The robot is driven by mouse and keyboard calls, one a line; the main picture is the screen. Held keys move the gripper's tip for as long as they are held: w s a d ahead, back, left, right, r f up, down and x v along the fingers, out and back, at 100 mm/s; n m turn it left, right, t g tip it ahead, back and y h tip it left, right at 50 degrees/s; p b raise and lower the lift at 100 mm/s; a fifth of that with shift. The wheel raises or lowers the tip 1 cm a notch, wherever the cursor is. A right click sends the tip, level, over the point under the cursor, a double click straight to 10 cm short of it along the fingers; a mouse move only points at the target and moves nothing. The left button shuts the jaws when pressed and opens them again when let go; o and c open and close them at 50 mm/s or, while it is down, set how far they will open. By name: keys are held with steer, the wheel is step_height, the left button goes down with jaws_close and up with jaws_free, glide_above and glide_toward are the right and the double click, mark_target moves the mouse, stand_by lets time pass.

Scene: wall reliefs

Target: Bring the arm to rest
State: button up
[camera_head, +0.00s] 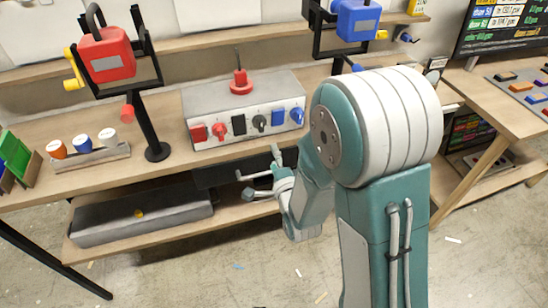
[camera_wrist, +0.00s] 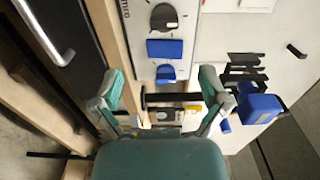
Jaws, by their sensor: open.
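My teal arm (camera_head: 385,135) is bent, with its forearm reaching toward the workbench. My gripper (camera_head: 258,172) hangs in front of the bench's front edge, below the grey control box (camera_head: 240,85). In the wrist view my gripper (camera_wrist: 162,82) has its two teal fingers spread wide, with nothing held between them. The control box's panel also shows in the wrist view (camera_wrist: 150,60), beyond the fingers, with a dark knob and blue controls.
The wooden bench (camera_head: 60,190) has a lower shelf with a long grey box (camera_head: 140,215). A red crank device (camera_head: 105,55) and a blue device (camera_head: 357,18) are on stands. A bottle rack (camera_head: 90,155) stands left. A second table (camera_head: 500,110) is right. Open floor lies in front.

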stand_by(0.5)
steer(key=s+d+r+n+g+h, duration=0.35)
steer(key=d+r+n+g, duration=0.25)
steer(key=d+r+n, duration=0.2)
steer(key=s+d+r+n+g, duration=0.1)
steer(key=s+d+n+g, duration=0.1)
steer(key=s, duration=0.4)
steer(key=s+d+r+n+g+h, duration=0.1)
steer(key=s+r+n, duration=0.1)
steer(key=s, duration=0.4)
steer(key=s+d+r+n+g, duration=0.2)
steer(key=s, duration=0.5)
steer(key=shift+d+r+n+g, duration=0.25)
steer(key=shift+d+n+g, duration=0.05)
steer(key=shift+d+n, duration=0.1)
steer(key=shift+s+h, duration=0.1)
steer(key=shift+h, duration=0.15)
